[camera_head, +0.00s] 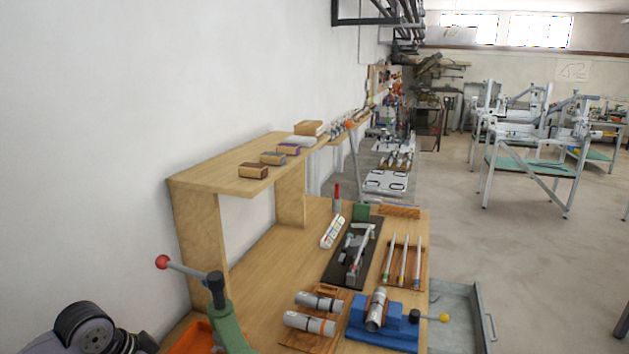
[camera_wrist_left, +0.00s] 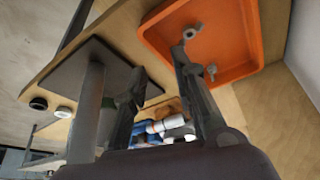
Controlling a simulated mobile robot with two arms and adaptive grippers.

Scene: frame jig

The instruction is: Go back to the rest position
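My left gripper (camera_wrist_left: 160,66) is in the left wrist view. Its two dark fingers stand apart, with nothing held between their tips. An orange tray (camera_wrist_left: 232,75) with small metal parts lies beyond the fingertips on the right. A dark plate (camera_wrist_left: 85,62) with a grey post is beyond the left finger. In the head view a dark rounded joint of my left arm shows at the lower left corner; the gripper itself does not show there. My right gripper is in neither view.
A wooden workbench (camera_head: 262,262) with a raised shelf (camera_head: 225,170) stands against the white wall. A green press (camera_head: 228,316) with a red-knobbed lever rises near the orange tray (camera_head: 192,340). A blue fixture (camera_head: 365,322) holds a metal cylinder. An open grey drawer (camera_head: 458,300) juts out right.

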